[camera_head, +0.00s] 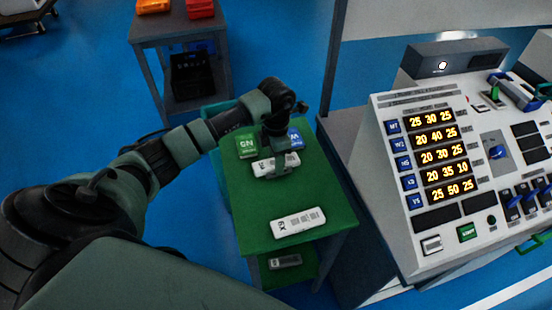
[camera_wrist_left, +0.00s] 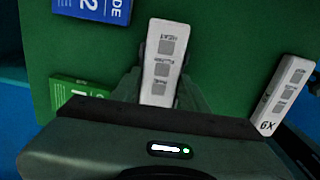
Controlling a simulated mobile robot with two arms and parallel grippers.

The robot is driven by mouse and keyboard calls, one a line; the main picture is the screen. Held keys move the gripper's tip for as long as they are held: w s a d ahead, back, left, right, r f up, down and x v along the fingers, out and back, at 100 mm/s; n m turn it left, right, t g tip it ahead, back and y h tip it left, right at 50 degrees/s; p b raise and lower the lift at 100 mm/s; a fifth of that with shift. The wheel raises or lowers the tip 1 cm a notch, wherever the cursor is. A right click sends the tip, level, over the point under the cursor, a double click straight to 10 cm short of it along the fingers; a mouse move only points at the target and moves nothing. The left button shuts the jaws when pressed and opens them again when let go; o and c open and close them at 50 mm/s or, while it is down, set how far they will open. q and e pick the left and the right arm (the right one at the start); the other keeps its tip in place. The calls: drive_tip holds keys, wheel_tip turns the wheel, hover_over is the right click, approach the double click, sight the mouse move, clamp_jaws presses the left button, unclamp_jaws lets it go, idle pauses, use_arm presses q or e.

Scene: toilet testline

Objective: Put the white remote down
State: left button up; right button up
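The white remote (camera_head: 268,166) with grey buttons is at my left gripper (camera_head: 280,168), over the green table (camera_head: 250,209). In the left wrist view the remote (camera_wrist_left: 164,60) lies between the fingers of the left gripper (camera_wrist_left: 161,90), which appear closed on its sides. Its near end is hidden behind the gripper body. It is at or just above the table top; I cannot tell whether it touches. A second white remote (camera_head: 298,222) lies on the table nearer me, and shows at the right in the left wrist view (camera_wrist_left: 287,92). My right gripper is not in view.
A green box (camera_head: 247,146) and a blue box (camera_head: 295,139) lie at the table's far end. Another white device (camera_head: 285,262) is on the lower shelf. A control console (camera_head: 440,160) stands to the right. The table's middle is clear.

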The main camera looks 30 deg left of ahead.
use_arm(q)
drive_tip(key=shift+o, duration=1.2)
drive_tip(key=shift+r, duration=0.2)
drive_tip(key=shift+w+r, duration=0.1)
drive_tip(key=shift+r, duration=0.25)
wheel_tip(320, 180, up, 11)
drive_tip(key=b, duration=0.2)
drive_tip(key=shift+r, duration=0.15)
